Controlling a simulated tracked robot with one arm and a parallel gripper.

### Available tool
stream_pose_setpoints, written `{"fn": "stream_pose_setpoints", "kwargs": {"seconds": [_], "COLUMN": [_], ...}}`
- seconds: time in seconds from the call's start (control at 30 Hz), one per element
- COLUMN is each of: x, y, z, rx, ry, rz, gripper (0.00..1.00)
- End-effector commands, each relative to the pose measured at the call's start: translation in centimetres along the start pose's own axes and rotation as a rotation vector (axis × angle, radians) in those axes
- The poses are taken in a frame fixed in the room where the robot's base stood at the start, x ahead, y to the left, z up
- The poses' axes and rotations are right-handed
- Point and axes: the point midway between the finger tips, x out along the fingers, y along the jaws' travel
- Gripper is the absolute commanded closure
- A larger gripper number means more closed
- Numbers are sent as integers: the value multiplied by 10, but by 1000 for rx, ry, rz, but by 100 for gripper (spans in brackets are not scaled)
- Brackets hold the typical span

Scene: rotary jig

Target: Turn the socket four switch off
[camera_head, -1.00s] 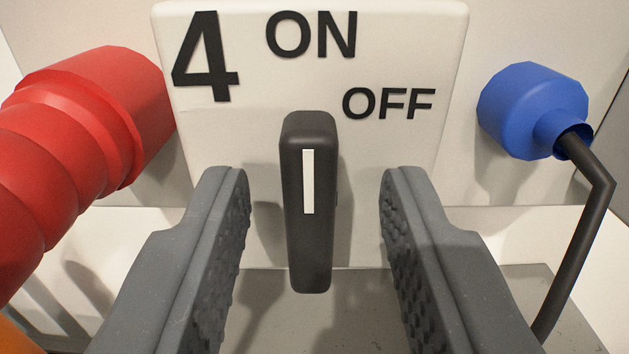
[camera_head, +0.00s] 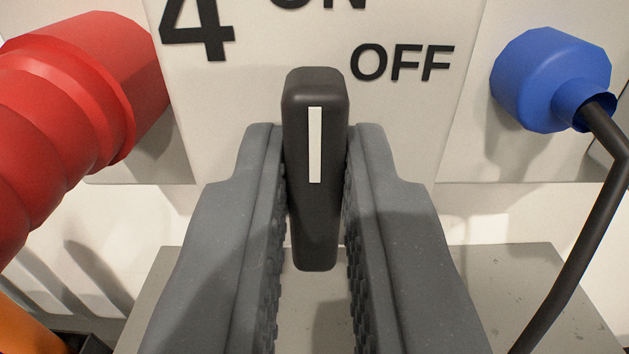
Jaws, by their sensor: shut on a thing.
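The socket four switch (camera_head: 315,165) is a black upright handle with a white line on its face, in the middle of the camera view. It stands upright, its line pointing up toward the partly cut-off ON label (camera_head: 318,4). The OFF label (camera_head: 402,63) is to the upper right of the handle. The white panel (camera_head: 240,95) behind carries a black 4 (camera_head: 197,28). My gripper (camera_head: 315,160) is shut on the switch handle, one grey finger on each side. The fingers hide parts of the handle's sides.
A red plug with a thick ribbed red hose (camera_head: 85,95) stands out close on the left. A blue plug (camera_head: 550,78) with a bent black cable (camera_head: 575,250) is on the right. A grey block (camera_head: 535,290) lies below the panel.

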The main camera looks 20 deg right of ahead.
Motion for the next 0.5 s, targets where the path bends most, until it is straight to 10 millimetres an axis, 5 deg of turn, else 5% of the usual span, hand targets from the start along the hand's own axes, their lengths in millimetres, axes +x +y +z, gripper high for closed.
{"fn": "stream_pose_setpoints", "kwargs": {"seconds": [0.5], "x": [0], "y": [5], "z": [2], "rx": [302], "ry": [-4], "rz": [5], "gripper": [100]}}
